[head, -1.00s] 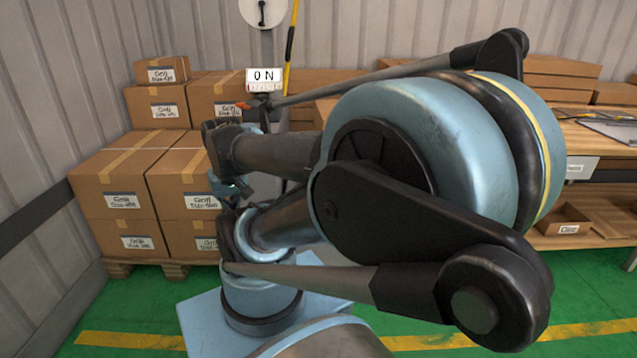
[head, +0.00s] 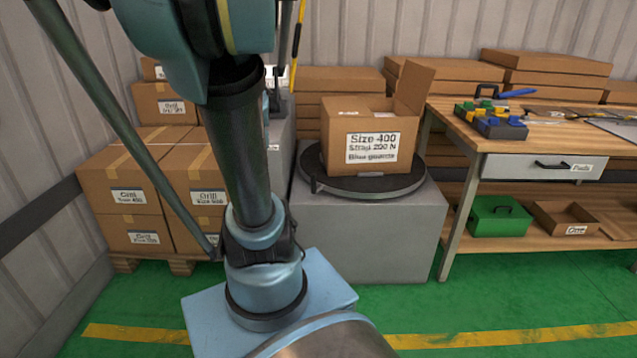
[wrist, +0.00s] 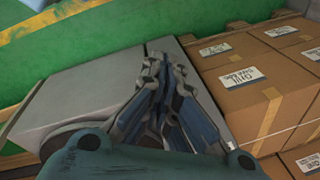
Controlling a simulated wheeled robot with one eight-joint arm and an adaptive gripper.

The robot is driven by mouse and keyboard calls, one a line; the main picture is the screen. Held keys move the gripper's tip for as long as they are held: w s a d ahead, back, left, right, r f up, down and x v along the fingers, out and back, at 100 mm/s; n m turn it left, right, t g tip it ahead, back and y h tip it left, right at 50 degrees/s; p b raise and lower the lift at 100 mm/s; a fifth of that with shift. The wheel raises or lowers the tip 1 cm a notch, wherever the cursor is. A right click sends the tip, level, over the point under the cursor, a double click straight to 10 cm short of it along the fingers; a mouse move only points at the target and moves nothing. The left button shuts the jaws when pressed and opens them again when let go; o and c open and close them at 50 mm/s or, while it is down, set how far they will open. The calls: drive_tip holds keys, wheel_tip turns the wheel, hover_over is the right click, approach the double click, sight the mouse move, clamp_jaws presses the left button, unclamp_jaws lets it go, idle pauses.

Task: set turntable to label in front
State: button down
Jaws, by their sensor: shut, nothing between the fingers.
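The turntable (head: 413,183) is a dark round disc on a grey pedestal in the head view. An open cardboard box (head: 338,130) stands upright on it with one flap raised. Its white label (head: 372,147), reading "Size 400", is on the side facing the head camera. My gripper (wrist: 167,62) shows in the wrist view with its fingers shut and empty, above grey blocks beside the stacked cartons. The gripper is hidden from the head view, where my arm stands left of the turntable.
The grey pedestal (head: 375,235) is between my arm and the workbench (head: 560,140). Stacked cartons (head: 128,180) on a pallet fill the left; they also show in the wrist view (wrist: 255,85). A green case (head: 497,217) is on the lower shelf. Green floor in front is clear.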

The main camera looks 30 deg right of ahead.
drive_tip(key=w+d+f+m, duration=0.25)
drive_tip(key=d+m, duration=0.45)
drive_tip(key=d, duration=0.4)
drive_tip(key=w+d+f+m, duration=0.2)
drive_tip(key=d+f+m, duration=0.1)
drive_tip(key=d+m, duration=0.65)
drive_tip(key=w+d+f+m, duration=0.25)
drive_tip(key=d+m, duration=0.35)
drive_tip(key=d, duration=0.6)
drive_tip(key=w+f, duration=0.6)
drive_tip(key=f, duration=0.4)
drive_tip(key=shift+a+t, duration=0.4)
drive_tip(key=shift+r, duration=0.1)
